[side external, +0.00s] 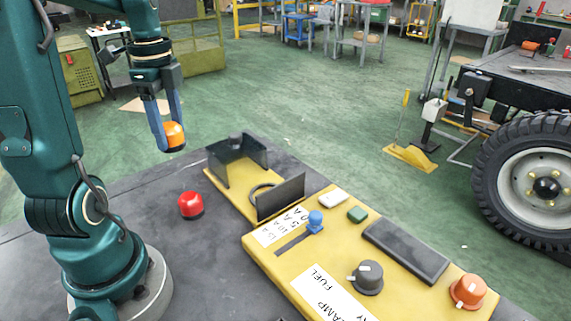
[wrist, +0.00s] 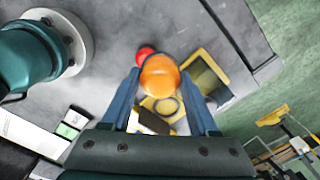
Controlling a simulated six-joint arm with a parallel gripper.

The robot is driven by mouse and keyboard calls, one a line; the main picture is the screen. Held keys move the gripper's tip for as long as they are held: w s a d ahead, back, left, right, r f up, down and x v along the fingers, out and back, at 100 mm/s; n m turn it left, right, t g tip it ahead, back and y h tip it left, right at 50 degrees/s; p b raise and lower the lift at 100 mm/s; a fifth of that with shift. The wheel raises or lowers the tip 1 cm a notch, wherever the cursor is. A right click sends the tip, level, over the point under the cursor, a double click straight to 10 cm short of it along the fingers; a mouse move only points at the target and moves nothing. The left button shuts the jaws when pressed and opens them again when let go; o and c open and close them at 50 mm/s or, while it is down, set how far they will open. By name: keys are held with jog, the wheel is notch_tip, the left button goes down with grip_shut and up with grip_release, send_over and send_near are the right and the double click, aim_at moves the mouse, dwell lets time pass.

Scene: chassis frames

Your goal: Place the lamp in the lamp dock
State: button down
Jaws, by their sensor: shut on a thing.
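My gripper (side external: 166,134) is shut on an orange lamp (side external: 174,138) with a dark base, held in the air above the table's back left part. The lamp also shows between the blue fingers in the wrist view (wrist: 160,76). The likely lamp dock is a yellow plate (side external: 217,182) with a dark ring (side external: 262,192) between two upright dark panels, to the right of and below my gripper in the side view. In the wrist view the ring (wrist: 167,106) shows just below the lamp, partly hidden. A red lamp (side external: 191,205) stands on the dark table, left of the plate.
A yellow control panel (side external: 262,253) lies right of the dock, with a blue slider knob (side external: 315,221), a grey knob (side external: 367,277), an orange knob (side external: 468,291) and a green button (side external: 357,215). The dark panels (side external: 281,197) stand up around the ring. The table left of the red lamp is clear.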

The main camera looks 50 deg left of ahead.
jog(key=w+d+f+m, duration=0.1)
jog(key=w+d+f, duration=0.1)
jog(key=w+d, duration=0.1)
jog(key=w+d+f+m, duration=0.2)
jog(key=w+d+f, duration=0.1)
jog(key=w, duration=0.3)
jog(key=w+d+f+m, duration=0.2)
jog(key=w+d+f, duration=0.1)
jog(key=w+d, duration=0.1)
jog(key=shift+w+d+f, duration=0.15)
jog(key=shift+w+d, duration=0.05)
jog(key=shift+d, duration=0.55)
jog(key=shift+f, duration=2)
jog(key=shift+f, duration=0.2)
jog(key=shift+c, duration=0.8)
grip_release()
jog(key=shift+r, duration=0.1)
